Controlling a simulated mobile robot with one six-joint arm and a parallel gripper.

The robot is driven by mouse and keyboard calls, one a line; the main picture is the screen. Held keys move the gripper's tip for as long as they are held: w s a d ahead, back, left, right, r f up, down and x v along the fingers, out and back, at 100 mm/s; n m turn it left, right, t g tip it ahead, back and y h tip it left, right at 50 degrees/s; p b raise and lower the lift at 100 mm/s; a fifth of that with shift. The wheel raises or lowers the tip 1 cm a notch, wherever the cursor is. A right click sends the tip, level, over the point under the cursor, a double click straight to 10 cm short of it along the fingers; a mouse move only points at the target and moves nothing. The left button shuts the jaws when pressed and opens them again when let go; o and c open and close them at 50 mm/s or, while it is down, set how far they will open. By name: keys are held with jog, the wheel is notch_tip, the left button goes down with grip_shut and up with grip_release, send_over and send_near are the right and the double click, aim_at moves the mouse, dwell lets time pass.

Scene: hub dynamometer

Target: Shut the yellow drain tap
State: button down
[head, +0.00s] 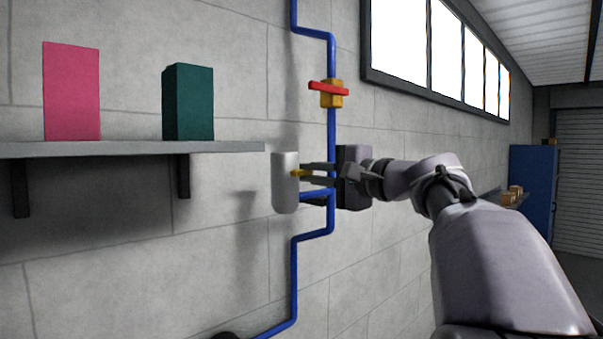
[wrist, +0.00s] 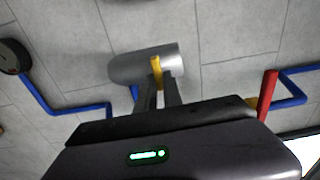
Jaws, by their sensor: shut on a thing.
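The yellow drain tap (head: 298,173) is a small handle on a grey cylinder (head: 285,184) that stands upright at the wall. My gripper (head: 305,174) reaches in from the right, its fingers shut on the yellow tap. In the wrist view the yellow tap (wrist: 156,68) shows between the fingertips (wrist: 158,84), in front of the cylinder (wrist: 125,67). Part of the tap is hidden by the fingers. I cannot tell from these frames whether the tap is open or closed.
A blue pipe (head: 294,270) runs up the wall behind my gripper. Above it sits a brass valve (head: 331,98) with a red lever (head: 328,88) lying roughly crosswise. A shelf (head: 130,149) at left holds a pink box (head: 72,92) and a green box (head: 189,102).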

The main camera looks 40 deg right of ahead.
jog(key=c, duration=1.5)
grip_release()
jog(key=s, duration=0.5)
jog(key=s+d+b, duration=0.1)
jog(key=s, duration=0.5)
jog(key=s+d+b, duration=0.1)
jog(key=s, duration=0.5)
jog(key=shift+s+d, duration=0.15)
jog(key=shift+d, duration=0.05)
